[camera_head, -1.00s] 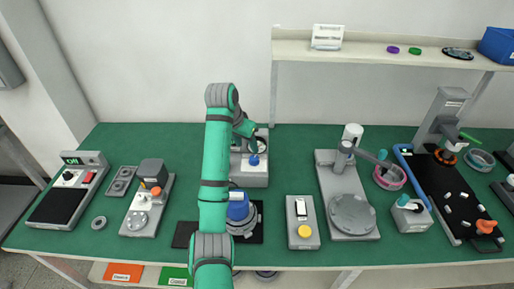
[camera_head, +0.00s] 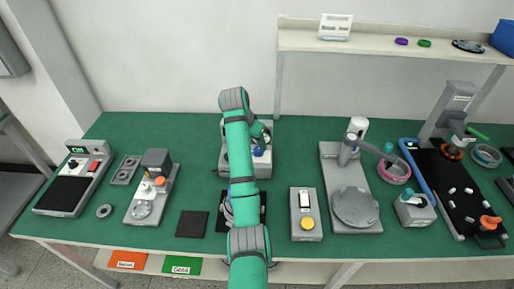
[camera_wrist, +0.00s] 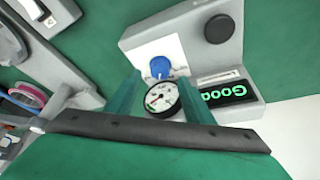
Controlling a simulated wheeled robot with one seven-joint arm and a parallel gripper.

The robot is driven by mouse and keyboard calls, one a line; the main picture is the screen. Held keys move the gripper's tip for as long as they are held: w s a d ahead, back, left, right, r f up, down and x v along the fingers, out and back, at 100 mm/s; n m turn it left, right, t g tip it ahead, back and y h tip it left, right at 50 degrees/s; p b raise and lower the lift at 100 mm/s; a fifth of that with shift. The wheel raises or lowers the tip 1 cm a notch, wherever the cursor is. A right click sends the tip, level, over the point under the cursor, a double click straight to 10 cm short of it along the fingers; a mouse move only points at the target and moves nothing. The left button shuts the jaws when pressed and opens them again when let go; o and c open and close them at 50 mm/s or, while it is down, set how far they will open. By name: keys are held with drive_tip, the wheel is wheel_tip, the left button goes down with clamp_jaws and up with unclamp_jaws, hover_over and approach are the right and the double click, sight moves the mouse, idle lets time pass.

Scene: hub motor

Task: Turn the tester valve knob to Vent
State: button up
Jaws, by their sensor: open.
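The tester (camera_head: 262,172) is a light grey unit at the back middle of the bench, partly hidden by my arm. Its blue valve knob (camera_wrist: 160,67) sits on a white label panel in the wrist view, and it also shows in the head view (camera_head: 258,151). The label text is too small to read.
A black round part (camera_wrist: 219,28) is on the tester near the knob. A switch box with a yellow button (camera_head: 306,218) and a round-plate fixture (camera_head: 354,210) stand to the right. A dark square pad (camera_head: 192,223) lies left of my arm.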

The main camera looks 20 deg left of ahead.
sight(258, 149)
drive_tip(key=shift+x, duration=2.3)
drive_tip(key=c, duration=1)
